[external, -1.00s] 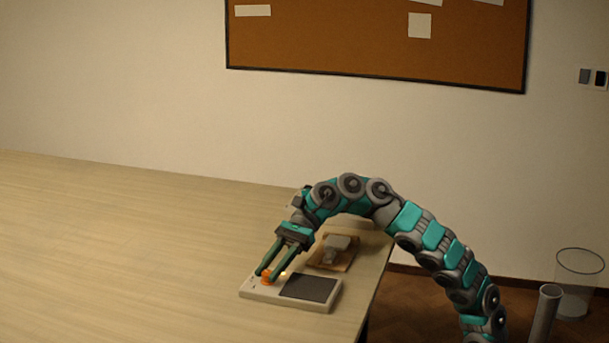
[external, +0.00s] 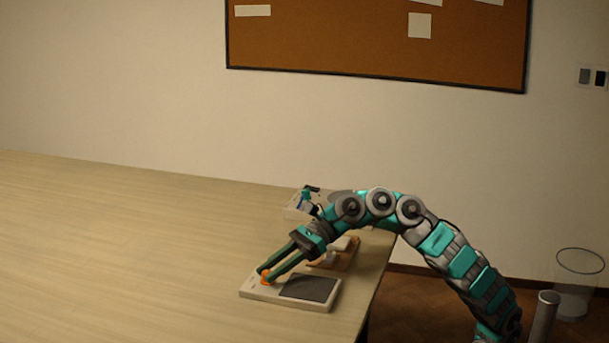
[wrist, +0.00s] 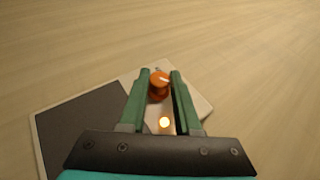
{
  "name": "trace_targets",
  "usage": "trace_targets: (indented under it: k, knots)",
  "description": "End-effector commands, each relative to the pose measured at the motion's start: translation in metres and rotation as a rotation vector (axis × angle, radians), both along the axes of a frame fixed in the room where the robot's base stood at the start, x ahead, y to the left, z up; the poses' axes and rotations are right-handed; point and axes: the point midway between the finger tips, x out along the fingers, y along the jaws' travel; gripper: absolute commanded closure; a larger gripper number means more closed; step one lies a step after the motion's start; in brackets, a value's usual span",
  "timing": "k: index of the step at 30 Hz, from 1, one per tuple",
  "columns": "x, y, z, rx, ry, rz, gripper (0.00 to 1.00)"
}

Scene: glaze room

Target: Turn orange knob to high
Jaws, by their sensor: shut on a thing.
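The orange knob (wrist: 159,80) sits on a pale flat panel (wrist: 202,105) with a dark square plate. In the wrist view the knob lies between the two green fingers of my gripper (wrist: 160,76), which is shut on it. A small light (wrist: 165,122) glows on the panel near the knob. In the external view my gripper (external: 262,276) reaches down to the knob (external: 266,280) on the left part of the panel (external: 262,294). The fingers partly cover the knob, and I cannot read its setting.
A wooden board with a pale object (external: 343,244) lies behind the panel. Another pale item (external: 295,207) with teal and dark parts stands farther back. The table (external: 130,240) is clear to the left. Its right edge is close to the panel.

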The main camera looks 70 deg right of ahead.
Motion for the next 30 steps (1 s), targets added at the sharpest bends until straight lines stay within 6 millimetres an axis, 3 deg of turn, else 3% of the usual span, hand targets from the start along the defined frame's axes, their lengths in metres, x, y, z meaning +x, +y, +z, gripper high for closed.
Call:
trace_targets:
  k: [10, 11, 18, 30]
  knots:
    - [-0.0006, 0.0004, 0.001, 0.001, -0.002, -0.004, 1.0]
    - [-0.0006, 0.0005, 0.0011, 0.001, -0.002, -0.004, 0.67]
    - [-0.0003, 0.0001, 0.0006, 0.0, -0.001, -0.005, 0.4]
    - [-0.0029, -0.0044, 0.0024, 0.001, -0.001, -0.006, 0.39]
